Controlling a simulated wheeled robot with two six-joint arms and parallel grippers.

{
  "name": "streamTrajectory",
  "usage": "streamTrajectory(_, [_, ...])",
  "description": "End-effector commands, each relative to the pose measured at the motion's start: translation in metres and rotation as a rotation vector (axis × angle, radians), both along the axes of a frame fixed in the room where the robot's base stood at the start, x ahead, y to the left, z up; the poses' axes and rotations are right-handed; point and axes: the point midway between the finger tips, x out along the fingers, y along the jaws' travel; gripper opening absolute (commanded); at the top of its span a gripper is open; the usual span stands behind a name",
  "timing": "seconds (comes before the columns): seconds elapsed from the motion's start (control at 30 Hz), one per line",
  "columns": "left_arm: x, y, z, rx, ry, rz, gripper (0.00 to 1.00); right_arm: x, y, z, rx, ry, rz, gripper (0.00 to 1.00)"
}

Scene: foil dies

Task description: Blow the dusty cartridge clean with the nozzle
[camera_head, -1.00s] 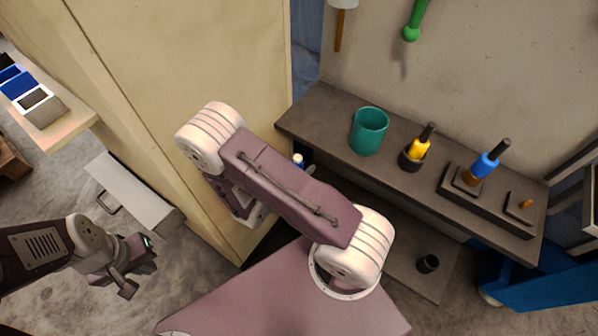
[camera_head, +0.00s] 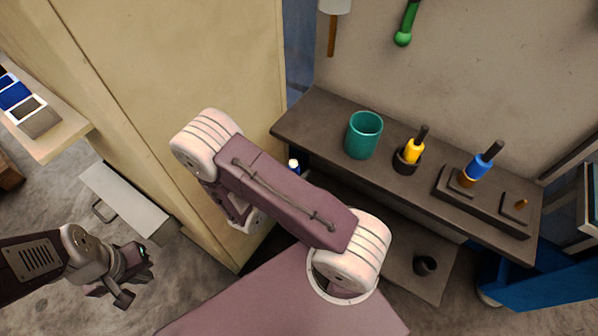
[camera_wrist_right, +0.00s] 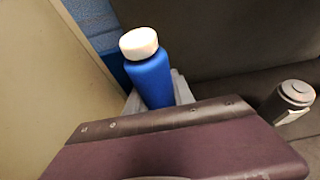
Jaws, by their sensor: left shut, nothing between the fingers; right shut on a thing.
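My right gripper is hidden behind my forearm in the head view. In the right wrist view its grey fingers (camera_wrist_right: 158,95) show beside a blue bottle-like thing with a white top (camera_wrist_right: 148,75), and it appears shut on it. That thing also shows above my forearm in the head view (camera_head: 294,165). My left gripper (camera_head: 132,290) is shut and empty at the lower left, over the floor. I cannot tell which thing is the dusty cartridge. A yellow piece with a dark stem (camera_head: 414,150) stands in a dark round holder; a blue one (camera_head: 479,168) stands on a dark tray.
A dark bench (camera_head: 325,128) along the wall carries a teal cup (camera_head: 363,135) and the dark tray (camera_head: 482,208). A tall cream cabinet (camera_head: 190,60) stands left of it. A dark round thing (camera_head: 425,265) is on a lower shelf. A blue cart (camera_head: 550,275) is at right.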

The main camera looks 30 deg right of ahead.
Motion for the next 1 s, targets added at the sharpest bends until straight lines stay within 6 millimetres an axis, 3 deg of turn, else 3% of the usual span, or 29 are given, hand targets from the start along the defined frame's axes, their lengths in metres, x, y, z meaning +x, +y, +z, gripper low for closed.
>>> streamTrajectory(0.4, [0.000,0.000,0.001,0.000,0.000,0.000,0.00,0.000,0.002,0.001,-0.001,-0.001,0.001,0.00])
streamTrajectory(1.0, [0.000,0.000,0.015,0.000,0.000,0.000,0.00,-0.028,0.070,0.001,0.000,-0.001,0.004,0.00])
